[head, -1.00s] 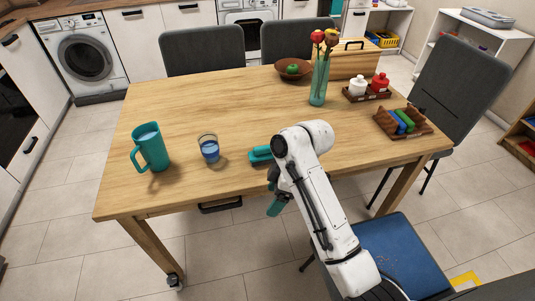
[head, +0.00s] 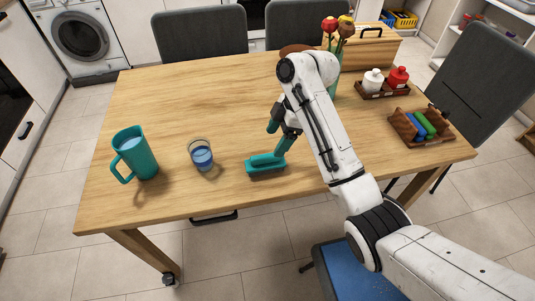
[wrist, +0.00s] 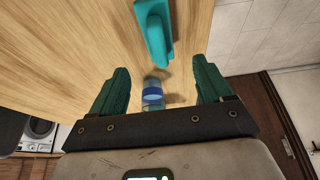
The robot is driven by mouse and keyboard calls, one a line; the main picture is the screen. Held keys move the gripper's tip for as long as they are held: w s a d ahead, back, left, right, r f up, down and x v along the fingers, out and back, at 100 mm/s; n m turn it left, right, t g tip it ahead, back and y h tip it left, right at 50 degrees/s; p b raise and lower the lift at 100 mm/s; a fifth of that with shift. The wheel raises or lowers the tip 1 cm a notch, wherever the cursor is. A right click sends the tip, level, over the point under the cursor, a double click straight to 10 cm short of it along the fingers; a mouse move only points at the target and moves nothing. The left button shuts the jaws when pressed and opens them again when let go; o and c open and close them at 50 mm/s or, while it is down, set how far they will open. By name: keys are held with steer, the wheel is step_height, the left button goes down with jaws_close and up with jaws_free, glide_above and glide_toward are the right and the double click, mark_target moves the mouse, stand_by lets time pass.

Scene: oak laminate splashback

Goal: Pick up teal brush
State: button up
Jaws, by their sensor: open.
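The teal brush (head: 264,164) lies on the wooden table near its front edge, to the right of the glass. The brush also shows large at the top of the wrist view (wrist: 153,35). My gripper (head: 274,140) is open, with teal fingers, above the table just behind and above the brush. In the wrist view my gripper (wrist: 160,70) has its two fingers spread wide with nothing held between them. The brush appears beyond the fingertips, apart from them. The wrist and part of the gripper are partly hidden by my own arm in the head view.
A glass of blue liquid (head: 201,155) and a teal pitcher (head: 135,155) stand left of the brush. A rack with coloured items (head: 421,127) and a condiment tray (head: 384,91) are at the right. A flower vase is partly hidden behind my arm. The table's back left is clear.

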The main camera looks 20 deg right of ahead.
mark_target(264, 156)
steer(key=x, duration=1)
steer(key=shift+w+f, duration=0.15)
steer(key=shift+f, duration=0.05)
steer(key=shift+c, duration=0.4)
steer(key=c, duration=1.1)
steer(key=shift+r, duration=0.15)
steer(key=shift+r, duration=0.55)
steer(key=shift+s+d+r+p, duration=1.25)
steer(key=shift+s+r+p, duration=0.15)
steer(key=shift+s+r, duration=0.6)
steer(key=shift+s+d+r+p, duration=1.2)
steer(key=shift+s+r+p, duration=0.2)
steer(key=shift+s+r, duration=0.55)
steer(key=shift+s+d+r+p, duration=1.25)
steer(key=shift+s+r+p, duration=0.15)
steer(key=shift+s+r, duration=0.55)
